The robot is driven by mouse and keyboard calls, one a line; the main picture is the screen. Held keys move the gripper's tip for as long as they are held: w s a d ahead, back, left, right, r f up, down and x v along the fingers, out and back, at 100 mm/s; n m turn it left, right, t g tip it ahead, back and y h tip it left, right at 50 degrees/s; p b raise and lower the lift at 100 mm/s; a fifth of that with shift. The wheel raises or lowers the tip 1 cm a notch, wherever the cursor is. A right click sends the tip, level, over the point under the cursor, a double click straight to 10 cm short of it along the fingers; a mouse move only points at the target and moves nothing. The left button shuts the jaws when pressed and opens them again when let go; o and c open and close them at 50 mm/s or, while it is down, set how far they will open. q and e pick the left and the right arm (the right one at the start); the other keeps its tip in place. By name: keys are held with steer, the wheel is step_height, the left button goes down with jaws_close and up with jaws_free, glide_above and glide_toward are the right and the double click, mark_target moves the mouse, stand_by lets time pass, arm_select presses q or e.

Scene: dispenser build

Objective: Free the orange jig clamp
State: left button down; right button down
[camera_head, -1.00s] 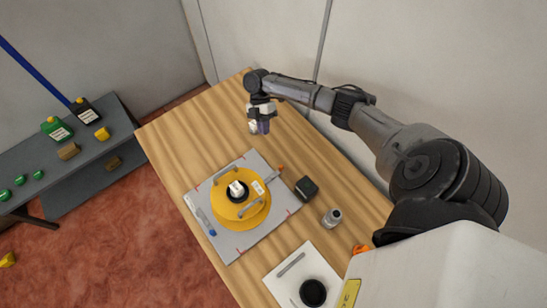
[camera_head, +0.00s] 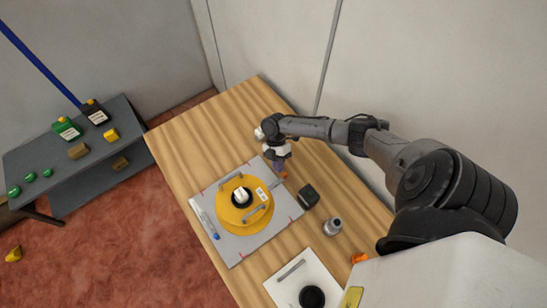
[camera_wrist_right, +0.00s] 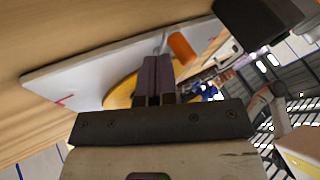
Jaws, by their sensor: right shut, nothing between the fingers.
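The jig clamp's orange handle (camera_head: 284,175) shows at the upper right edge of the grey jig plate (camera_head: 232,249), partly covered by my right gripper (camera_head: 280,167). In the right wrist view the orange handle (camera_wrist_right: 182,48) lies just beyond and to the right of my purple fingertips (camera_wrist_right: 158,62), with a grey metal part beside it. The fingers are shut and empty; whether they touch the clamp I cannot tell. A yellow round housing (camera_head: 232,217) with two grey handles and a white-topped black centre sits on the plate. My left gripper is out of view.
A dark block (camera_head: 308,196) and a silver cylinder (camera_head: 332,227) stand right of the plate. A white board (camera_head: 283,290) with a black disc lies at the front, near another orange item (camera_head: 359,258). The far part of the wooden table (camera_head: 215,125) is clear.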

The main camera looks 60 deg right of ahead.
steer(key=shift+s+a, duration=0.15)
steer(key=shift+s, duration=0.2)
stand_by(0.3)
steer(key=shift+s+m+p, duration=0.2)
steer(key=shift+m+p, duration=0.1)
steer(key=shift+p, duration=0.1)
